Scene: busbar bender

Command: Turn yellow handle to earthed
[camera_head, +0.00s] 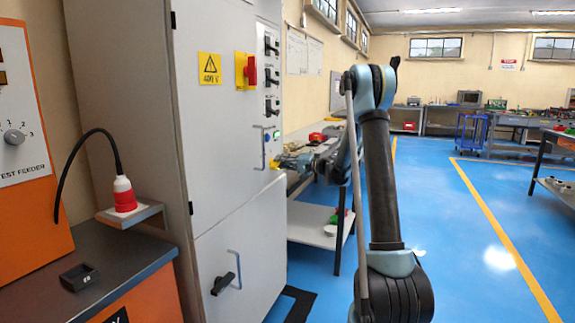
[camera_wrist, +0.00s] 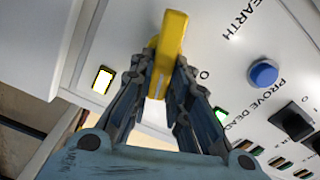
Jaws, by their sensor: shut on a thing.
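The yellow handle (camera_wrist: 172,38) stands out from a light grey panel in the wrist view. Its long end points up and slightly right in the picture. The handle's pivot is hidden by the handle and fingers.
A blue button (camera_wrist: 263,73) marked PROVE DEAD and a black rotary switch (camera_wrist: 296,123) are right of the handle. A lit green indicator (camera_wrist: 221,116) is near my fingers. A red switch (camera_head: 250,71) is on the cabinet door. Blue floor is open at right.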

